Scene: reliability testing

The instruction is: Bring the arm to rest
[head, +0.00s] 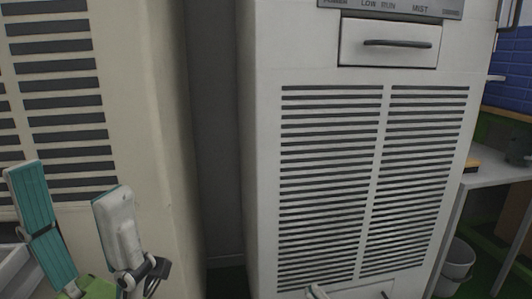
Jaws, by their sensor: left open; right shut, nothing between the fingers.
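My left gripper (68,182) is at the lower left, in front of the cream cabinet. Its two fingers with teal pads point up and stand wide apart, with nothing between them.
A white louvred machine (262,180) with a handled drawer (388,54) stands ahead. A cream louvred cabinet (145,110) stands close at the left, with a dark gap between them. At the right are a grey table (497,176) and a white bin (457,262).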

